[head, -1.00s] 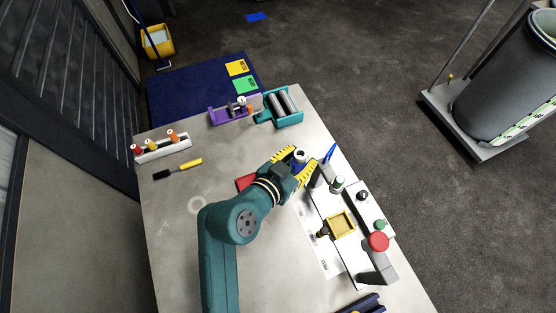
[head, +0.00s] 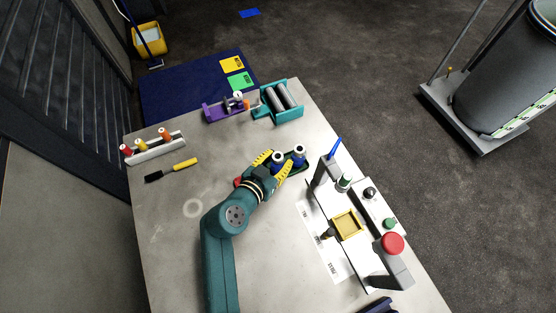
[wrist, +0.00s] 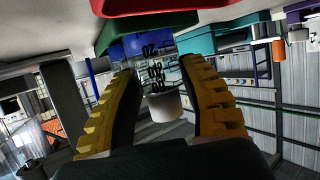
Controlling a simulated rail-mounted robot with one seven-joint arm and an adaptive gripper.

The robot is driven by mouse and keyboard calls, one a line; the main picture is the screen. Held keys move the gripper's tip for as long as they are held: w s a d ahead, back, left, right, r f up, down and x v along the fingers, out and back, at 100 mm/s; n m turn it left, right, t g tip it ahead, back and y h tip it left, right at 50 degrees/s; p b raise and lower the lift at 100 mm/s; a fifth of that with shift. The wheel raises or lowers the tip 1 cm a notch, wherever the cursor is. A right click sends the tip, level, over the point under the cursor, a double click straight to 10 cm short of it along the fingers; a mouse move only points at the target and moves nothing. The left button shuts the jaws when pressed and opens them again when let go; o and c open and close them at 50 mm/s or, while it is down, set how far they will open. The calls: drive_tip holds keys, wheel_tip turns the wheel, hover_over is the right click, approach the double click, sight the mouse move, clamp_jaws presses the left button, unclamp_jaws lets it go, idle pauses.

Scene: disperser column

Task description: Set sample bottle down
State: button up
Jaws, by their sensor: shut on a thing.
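My gripper (head: 275,166) is shut on a sample bottle (head: 278,157) with a white cap and a blue body. In the wrist view the bottle (wrist: 158,75) sits between the yellow ridged fingers (wrist: 165,100), with dark print on its clear part and its white cap toward the picture's bottom. In the head view a second blue bottle (head: 299,152) with a white cap stands to the right, at a dark green tray (head: 296,169). The fingers partly cover the tray. Whether the held bottle's base touches anything is hidden.
A red item (head: 237,182) lies left of my gripper, mostly covered. A white device with a yellow dish (head: 347,223) and red button (head: 392,243) stands at right.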

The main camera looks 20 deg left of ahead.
drive_tip(key=shift+f, duration=0.15)
drive_tip(key=o, duration=1.1)
drive_tip(key=shift+s+a+r, duration=0.1)
drive_tip(key=shift+s+r, duration=0.15)
drive_tip(key=shift+r, duration=0.1)
drive_tip(key=p+v, duration=0.2)
drive_tip(key=v, duration=0.9)
drive_tip(key=shift+s+r, duration=0.1)
drive_tip(key=shift+s, duration=0.1)
